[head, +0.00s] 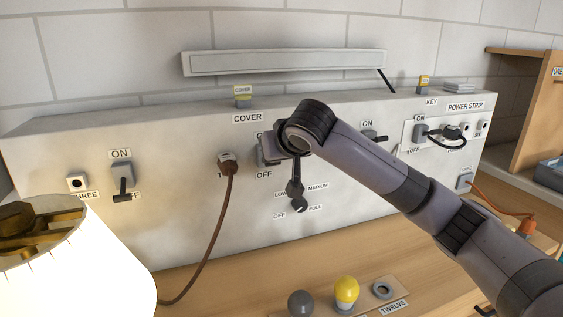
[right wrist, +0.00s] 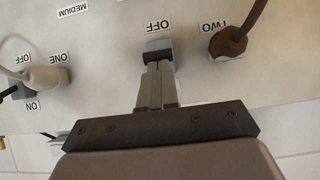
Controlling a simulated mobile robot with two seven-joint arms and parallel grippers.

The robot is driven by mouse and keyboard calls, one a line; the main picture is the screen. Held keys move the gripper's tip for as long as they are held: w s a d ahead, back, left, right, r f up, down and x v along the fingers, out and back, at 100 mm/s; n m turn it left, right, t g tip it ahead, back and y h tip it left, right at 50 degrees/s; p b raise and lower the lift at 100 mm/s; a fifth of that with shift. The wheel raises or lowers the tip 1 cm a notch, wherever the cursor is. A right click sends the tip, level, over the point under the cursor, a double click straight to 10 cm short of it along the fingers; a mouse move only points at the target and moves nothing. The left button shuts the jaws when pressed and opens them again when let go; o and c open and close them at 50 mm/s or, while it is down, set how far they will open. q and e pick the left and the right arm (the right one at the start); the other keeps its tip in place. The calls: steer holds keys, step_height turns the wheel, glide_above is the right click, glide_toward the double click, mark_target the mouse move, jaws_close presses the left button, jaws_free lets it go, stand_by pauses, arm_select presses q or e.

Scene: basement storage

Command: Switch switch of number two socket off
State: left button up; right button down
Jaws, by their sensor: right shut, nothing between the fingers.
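The number two socket (head: 227,158) is on the white panel with a brown cord plugged into it. In the right wrist view, which is upside down, its plug (right wrist: 228,42) is beside the label TWO. The switch (right wrist: 158,45) beside it is a grey block by an OFF label (head: 264,174); its ON label is hidden. My right gripper (right wrist: 157,66) is shut and empty, its fingertips at the switch and seeming to touch it. The lever position is hard to tell behind the fingers. In the head view my right arm covers part of this switch. My left gripper is not in view.
Socket one's white plug (right wrist: 47,78) and switch (right wrist: 20,91) are nearby. A dial (head: 298,204) is below. Another switch (head: 122,184) is at the left. A bright lamp (head: 75,260) stands in the left foreground. Grey and yellow knobs (head: 346,291) stand on the wooden bench (head: 235,285).

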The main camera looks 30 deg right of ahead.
arm_select(q)
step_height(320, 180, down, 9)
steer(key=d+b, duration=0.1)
steer(key=b, duration=1)
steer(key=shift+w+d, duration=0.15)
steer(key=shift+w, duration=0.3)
arm_select(e)
steer(key=f+t, duration=0.1)
steer(key=t, duration=0.1)
steer(key=f+t+h, duration=0.1)
steer(key=t, duration=0.1)
steer(key=f+t, duration=0.1)
steer(key=f, duration=0.1)
steer(key=shift+s+f+t+h, duration=0.1)
steer(key=shift+s+t+h, duration=0.2)
steer(key=shift+t, duration=0.1)
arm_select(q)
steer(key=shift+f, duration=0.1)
arm_select(e)
steer(key=shift+d, duration=0.1)
